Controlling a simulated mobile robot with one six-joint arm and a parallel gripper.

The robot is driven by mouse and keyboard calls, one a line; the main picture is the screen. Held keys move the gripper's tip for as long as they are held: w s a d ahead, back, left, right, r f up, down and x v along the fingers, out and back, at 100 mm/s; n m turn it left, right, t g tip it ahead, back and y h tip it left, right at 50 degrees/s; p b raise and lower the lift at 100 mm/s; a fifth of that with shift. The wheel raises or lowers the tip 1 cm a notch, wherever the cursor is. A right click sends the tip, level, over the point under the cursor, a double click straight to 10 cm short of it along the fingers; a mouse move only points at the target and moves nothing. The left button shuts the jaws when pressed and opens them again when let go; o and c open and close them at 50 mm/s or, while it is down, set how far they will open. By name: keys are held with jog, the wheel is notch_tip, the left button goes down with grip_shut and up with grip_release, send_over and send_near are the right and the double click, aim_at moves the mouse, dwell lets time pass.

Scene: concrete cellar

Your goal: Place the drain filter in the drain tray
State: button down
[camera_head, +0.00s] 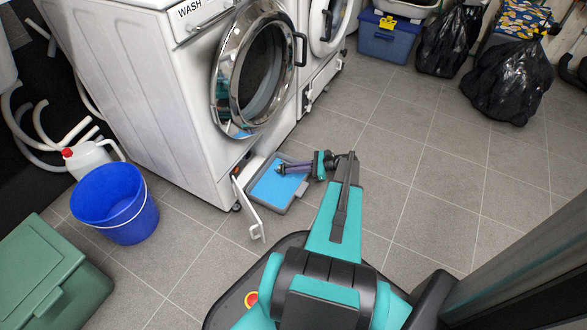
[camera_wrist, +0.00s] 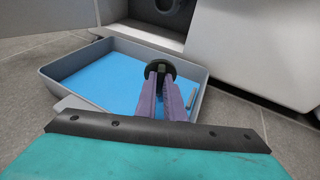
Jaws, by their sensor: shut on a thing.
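My gripper (camera_head: 289,168) reaches over the drain tray from the right. It also shows in the wrist view (camera_wrist: 161,84), with its purple fingers shut on the drain filter (camera_wrist: 161,66). The filter is a small dark round piece at the fingertips; its far side is hidden. The drain tray (camera_head: 277,208) is a shallow grey tray with a bright blue inside, on the floor before the washer. Its wall also shows in the wrist view (camera_wrist: 74,100). The filter appears over the blue area towards the washer side; I cannot tell whether it touches the bottom.
A narrow white flap (camera_head: 247,208) hangs open left of the tray. A blue bucket (camera_head: 115,207) and a green box (camera_head: 45,280) stand left.

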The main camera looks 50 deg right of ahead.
jog(key=shift+f, duration=0.5)
jog(key=c, duration=1.9)
grip_release()
jog(key=shift+o, duration=0.2)
jog(key=shift+r, duration=0.2)
jog(key=shift+r, duration=0.2)
jog(key=p+v, duration=0.4)
jog(key=v, duration=0.6)
jog(key=shift+s+d+r+p, duration=0.2)
jog(key=shift+d+r+p, duration=0.05)
jog(key=shift+r+p, duration=0.1)
jog(key=shift+s+d, duration=0.35)
jog(key=shift+s, duration=0.25)
